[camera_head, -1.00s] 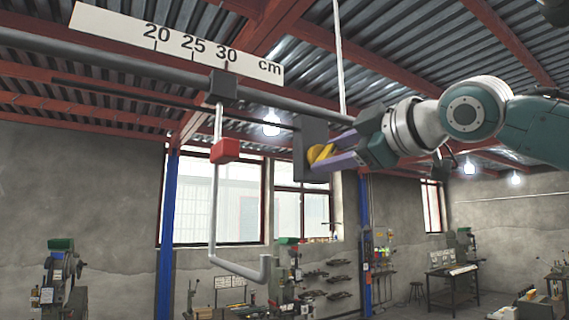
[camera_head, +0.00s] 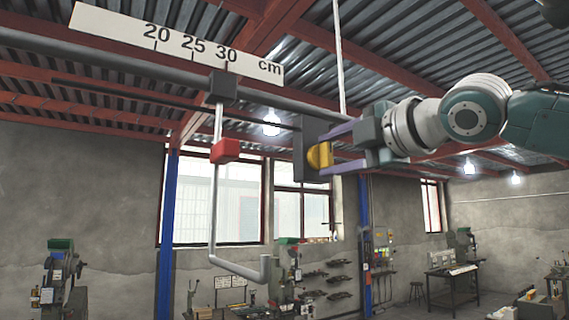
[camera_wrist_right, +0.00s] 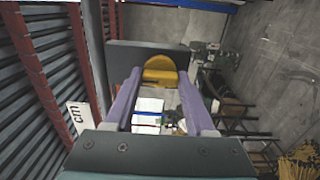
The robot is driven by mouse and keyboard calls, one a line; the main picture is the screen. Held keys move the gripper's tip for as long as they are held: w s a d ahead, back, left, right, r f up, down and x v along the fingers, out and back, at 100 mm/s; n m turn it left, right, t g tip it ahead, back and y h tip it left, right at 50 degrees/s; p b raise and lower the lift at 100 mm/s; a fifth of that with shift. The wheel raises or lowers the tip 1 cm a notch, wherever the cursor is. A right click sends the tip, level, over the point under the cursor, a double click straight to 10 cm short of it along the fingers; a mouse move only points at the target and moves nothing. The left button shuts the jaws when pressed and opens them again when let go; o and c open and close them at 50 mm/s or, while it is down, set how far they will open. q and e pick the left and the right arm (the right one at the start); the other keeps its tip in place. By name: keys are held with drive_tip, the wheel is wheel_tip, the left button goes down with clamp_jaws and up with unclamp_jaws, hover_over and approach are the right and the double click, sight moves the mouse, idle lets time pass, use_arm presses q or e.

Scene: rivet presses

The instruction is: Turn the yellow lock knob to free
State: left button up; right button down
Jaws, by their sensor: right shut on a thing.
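The yellow lock knob (camera_head: 319,155) sits on the right face of a dark grey plate (camera_head: 306,148) hanging at the end of the rail. My right gripper (camera_head: 327,152) reaches in from the right, one purple finger above the knob and one below, shut on it. In the right wrist view the knob (camera_wrist_right: 160,70) shows at the far end between the fingertips (camera_wrist_right: 162,90), against the dark plate (camera_wrist_right: 122,55). My left gripper is not in view.
A white scale (camera_head: 180,45) marked in cm runs above the grey rail (camera_head: 130,62). A slider block (camera_head: 223,87) on the rail carries a bent grey rod (camera_head: 213,200) with a red block (camera_head: 226,151). Workshop machines stand far behind.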

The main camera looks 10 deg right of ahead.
idle(0.4)
drive_tip(key=shift+c, duration=1.2)
unclamp_jaws()
